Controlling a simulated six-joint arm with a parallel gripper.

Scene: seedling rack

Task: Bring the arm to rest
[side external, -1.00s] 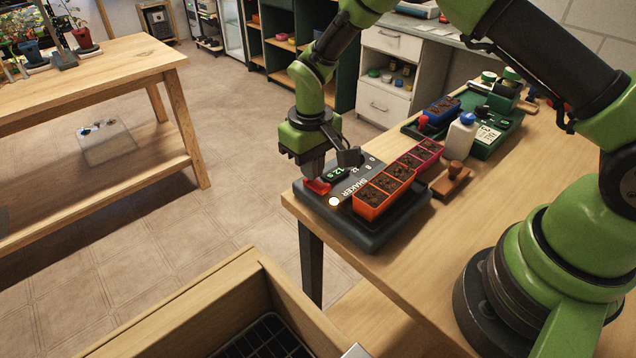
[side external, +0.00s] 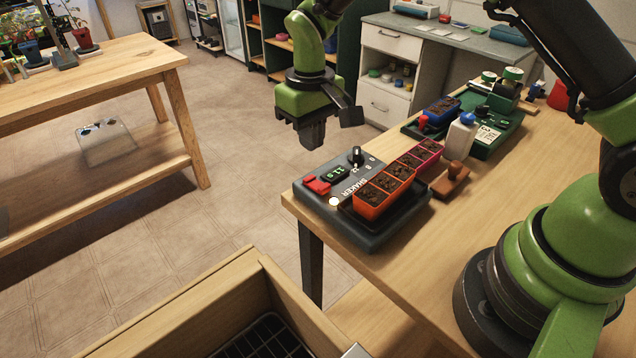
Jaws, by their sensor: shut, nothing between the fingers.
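My gripper (side external: 313,136) is shut and empty.
A red cone (side external: 558,97) stands farther back.

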